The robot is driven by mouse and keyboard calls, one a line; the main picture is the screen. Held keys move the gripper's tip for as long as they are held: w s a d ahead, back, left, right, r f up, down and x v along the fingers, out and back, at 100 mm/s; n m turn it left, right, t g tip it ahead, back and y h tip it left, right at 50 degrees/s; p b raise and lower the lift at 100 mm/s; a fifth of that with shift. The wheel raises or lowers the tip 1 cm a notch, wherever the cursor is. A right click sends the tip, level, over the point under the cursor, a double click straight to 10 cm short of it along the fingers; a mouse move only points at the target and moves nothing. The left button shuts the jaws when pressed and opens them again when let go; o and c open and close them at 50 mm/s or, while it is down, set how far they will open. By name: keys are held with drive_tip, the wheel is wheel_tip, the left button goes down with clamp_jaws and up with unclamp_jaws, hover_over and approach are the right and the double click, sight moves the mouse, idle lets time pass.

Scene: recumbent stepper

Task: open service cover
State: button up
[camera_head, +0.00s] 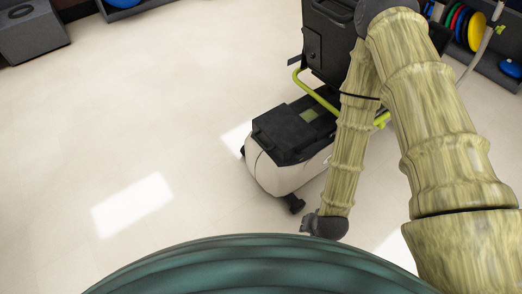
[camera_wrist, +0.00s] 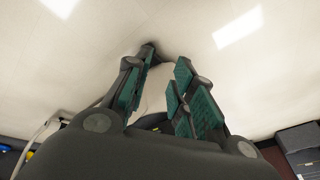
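The recumbent stepper stands on the floor in the head view, with a pale rounded housing (camera_head: 277,178) and a black top panel (camera_head: 283,135). A small green patch (camera_head: 308,115) lies on that panel. I cannot tell which part is the service cover. My gripper (camera_head: 313,224) is at the lower end of my arm, in front and to the right of the housing, apart from the black panel. In the wrist view my gripper (camera_wrist: 166,60) has its teal-padded fingers spread. A pale shape shows between them, and no held object is visible.
The stepper's black upright part (camera_head: 328,42) and yellow-green frame tube (camera_head: 315,92) rise behind the housing, partly hidden by my arm. A dark foot (camera_head: 294,204) sticks out at its near end. A rack of colored discs (camera_head: 477,32) is at upper right.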

drive_tip(key=w+a+f+m+t+b, duration=0.3)
drive_tip(key=w+a+f+b, duration=0.15)
drive_tip(key=w+b, duration=0.3)
drive_tip(key=w+a+f+m+t+b, duration=0.3)
drive_tip(key=w+a+b, duration=0.25)
drive_tip(key=w, duration=0.35)
drive_tip(key=m+t+h+b, duration=0.3)
drive_tip(key=m+t+b, duration=0.4)
drive_tip(key=m+b, duration=0.8)
approach(260, 142)
drive_tip(key=shift+w+d+f+n+b, duration=0.2)
drive_tip(key=shift+w+f+n+b, duration=0.25)
drive_tip(key=shift+w+b, duration=1)
drive_tip(key=shift+w+d+f+n+b, duration=0.2)
drive_tip(key=shift+w+n+b, duration=0.4)
drive_tip(key=shift+w+b, duration=0.85)
drive_tip(key=shift+w+d+f+n+b, duration=0.3)
drive_tip(key=shift+w+n+b, duration=0.4)
drive_tip(key=shift+w, duration=1.3)
drive_tip(key=shift+a, duration=0.1)
clamp_jaws()
